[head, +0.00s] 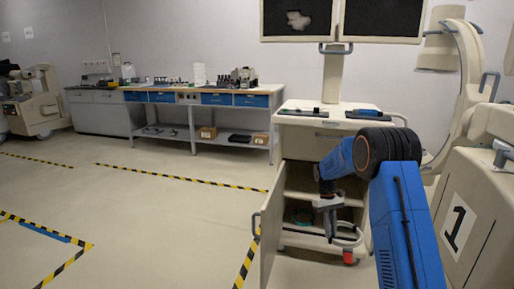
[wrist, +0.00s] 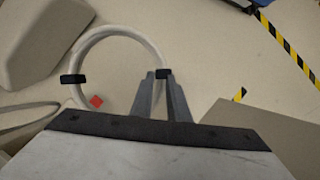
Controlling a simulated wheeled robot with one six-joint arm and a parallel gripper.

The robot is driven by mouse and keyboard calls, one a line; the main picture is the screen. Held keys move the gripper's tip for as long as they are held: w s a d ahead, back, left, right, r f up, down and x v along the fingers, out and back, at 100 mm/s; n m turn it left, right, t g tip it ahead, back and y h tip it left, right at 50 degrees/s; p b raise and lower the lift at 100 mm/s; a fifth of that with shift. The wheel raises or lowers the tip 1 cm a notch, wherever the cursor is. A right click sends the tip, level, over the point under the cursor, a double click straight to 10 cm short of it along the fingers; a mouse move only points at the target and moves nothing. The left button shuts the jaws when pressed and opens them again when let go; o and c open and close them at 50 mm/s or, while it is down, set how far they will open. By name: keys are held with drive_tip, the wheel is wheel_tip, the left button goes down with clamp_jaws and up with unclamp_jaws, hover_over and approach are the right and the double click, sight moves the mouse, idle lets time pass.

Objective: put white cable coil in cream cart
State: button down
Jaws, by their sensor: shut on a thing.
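The cream cart (head: 310,122) stands right of centre in the head view, with its door (head: 267,229) swung open to the left and shelves showing inside. My gripper (head: 329,230) is in front of the cart's open lower part. In the wrist view my gripper (wrist: 163,76) is shut on the rim of the white cable coil (wrist: 115,30), at a black tie. The coil hangs as a ring from the fingertips, with a second black tie on its far side. In the head view the coil (head: 352,243) is small and partly hidden by my gripper.
Two dark monitors (head: 383,20) stand above the cart. A cream machine marked 1 (head: 463,222) stands close at right. A workbench (head: 205,99) lines the back wall. Open floor with striped tape lies left.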

drive_tip(key=s+a+f+m, duration=0.1)
drive_tip(key=s+f, duration=0.3)
drive_tip(key=f, duration=0.6)
drive_tip(key=s+a+f+m+y, duration=0.1)
drive_tip(key=s+f, duration=0.3)
drive_tip(key=f, duration=0.7)
drive_tip(key=shift+a+f+m, duration=0.25)
drive_tip(key=shift+a+m, duration=0.2)
drive_tip(key=shift+m, duration=0.15)
drive_tip(key=shift+a, duration=0.1)
